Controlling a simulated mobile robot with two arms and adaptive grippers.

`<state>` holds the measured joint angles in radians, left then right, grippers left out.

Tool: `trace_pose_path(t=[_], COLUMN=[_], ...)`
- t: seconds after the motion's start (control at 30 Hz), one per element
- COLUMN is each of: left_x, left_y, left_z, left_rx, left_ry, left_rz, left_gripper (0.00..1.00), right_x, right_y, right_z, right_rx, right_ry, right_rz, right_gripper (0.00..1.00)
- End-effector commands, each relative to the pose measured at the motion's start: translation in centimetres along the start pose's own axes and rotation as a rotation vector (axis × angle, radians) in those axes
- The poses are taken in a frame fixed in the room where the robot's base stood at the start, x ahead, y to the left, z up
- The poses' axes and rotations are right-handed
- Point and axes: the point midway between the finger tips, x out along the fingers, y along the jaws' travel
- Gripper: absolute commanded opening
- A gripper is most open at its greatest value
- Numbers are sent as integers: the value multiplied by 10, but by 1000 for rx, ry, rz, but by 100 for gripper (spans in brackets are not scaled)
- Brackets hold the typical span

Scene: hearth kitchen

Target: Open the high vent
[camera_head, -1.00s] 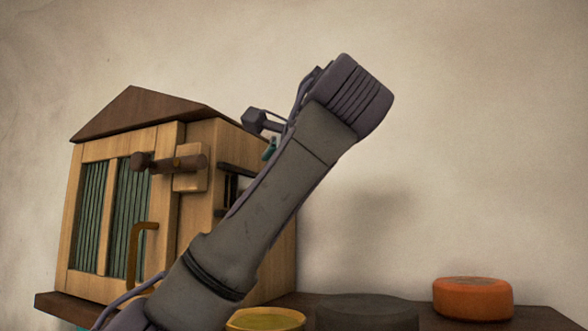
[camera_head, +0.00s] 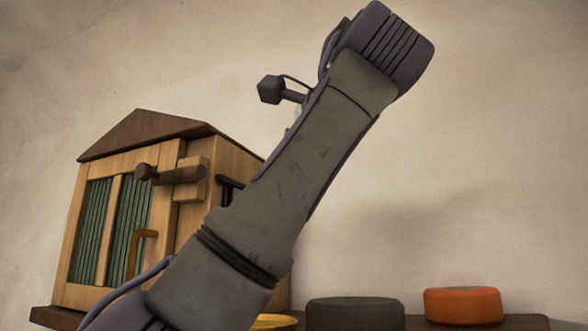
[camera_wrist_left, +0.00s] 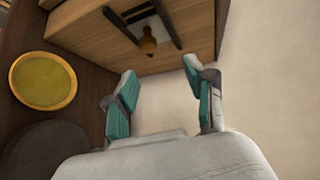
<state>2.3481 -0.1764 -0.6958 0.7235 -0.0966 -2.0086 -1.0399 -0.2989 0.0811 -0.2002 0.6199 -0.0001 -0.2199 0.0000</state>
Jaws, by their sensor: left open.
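A wooden house-shaped box (camera_head: 170,225) with a dark brown roof stands at the left in the head view. Its front has green slatted panels, a brown peg latch (camera_head: 178,174) and an ochre handle (camera_head: 140,250). My left arm covers most of its right side. In the left wrist view, that side (camera_wrist_left: 85,32) carries dark rails (camera_wrist_left: 172,22) and a brown knob (camera_wrist_left: 148,42) between them. My left gripper (camera_wrist_left: 160,77) is open and empty, with its teal fingers apart, short of the knob. In the head view its fingers are hidden behind my arm.
A dark shelf carries a yellow dish (camera_wrist_left: 43,80), which also shows in the head view (camera_head: 272,322), a dark grey round block (camera_head: 355,314) and an orange round block (camera_head: 463,306). A plain wall (camera_head: 500,150) stands behind. The space above the blocks is free.

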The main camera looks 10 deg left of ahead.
Motion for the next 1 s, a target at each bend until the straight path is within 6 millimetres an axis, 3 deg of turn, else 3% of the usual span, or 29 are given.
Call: trace_pose_path(t=[0.4, 1.0], left_x=[-24, -24], left_y=[7, 5], left_z=[2, 4], left_rx=[0, -3], left_ry=[-1, -3], left_rz=[2, 3], left_gripper=[55, 54], right_x=[14, 14], right_y=[-2, -3], right_z=[1, 1], right_rx=[1, 1], right_ry=[0, 0], right_rz=[-2, -3], right_gripper=[83, 83])
